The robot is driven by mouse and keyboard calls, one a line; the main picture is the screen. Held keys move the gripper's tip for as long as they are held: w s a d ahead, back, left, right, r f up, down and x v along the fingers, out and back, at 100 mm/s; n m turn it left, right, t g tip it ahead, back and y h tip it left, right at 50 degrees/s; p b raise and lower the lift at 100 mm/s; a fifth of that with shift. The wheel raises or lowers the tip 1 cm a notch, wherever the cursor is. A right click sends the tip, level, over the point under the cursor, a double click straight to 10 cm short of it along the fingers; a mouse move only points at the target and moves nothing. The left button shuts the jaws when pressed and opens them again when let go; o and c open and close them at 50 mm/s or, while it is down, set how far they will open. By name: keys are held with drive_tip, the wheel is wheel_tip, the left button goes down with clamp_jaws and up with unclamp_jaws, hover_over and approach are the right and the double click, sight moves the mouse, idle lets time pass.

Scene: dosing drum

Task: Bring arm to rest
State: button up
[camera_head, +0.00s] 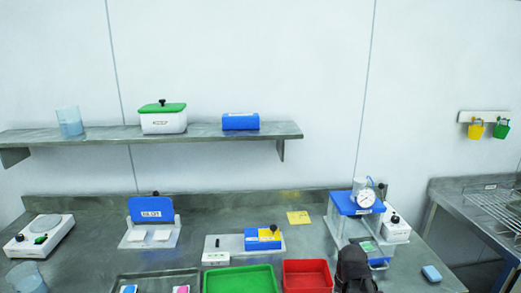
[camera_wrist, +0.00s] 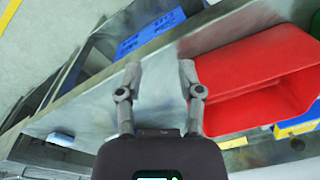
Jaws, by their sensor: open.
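My gripper (camera_wrist: 160,75) is in the wrist view with its two fingers apart and nothing between them. It is over the grey metal bench, beside the red tray (camera_wrist: 250,85). In the head view a dark part of my arm shows at the bottom, just right of the red tray (camera_head: 308,265); the fingertips cannot be made out there.
A green tray (camera_head: 240,279) sits left of the red one. A blue-topped press with a gauge (camera_head: 357,205) stands behind my arm at the right. A small blue block (camera_head: 431,273) lies further right. A shelf (camera_head: 215,131) holds a green-lidded box (camera_head: 163,119) above the bench.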

drive_tip(key=s+a+f+n+b, duration=0.2)
drive_tip(key=a+n, duration=0.2)
drive_tip(key=a, duration=0.3)
drive_tip(key=shift+s+f+n+g, duration=0.3)
drive_tip(key=shift+f+n, duration=0.05)
drive_tip(key=shift+n, duration=0.05)
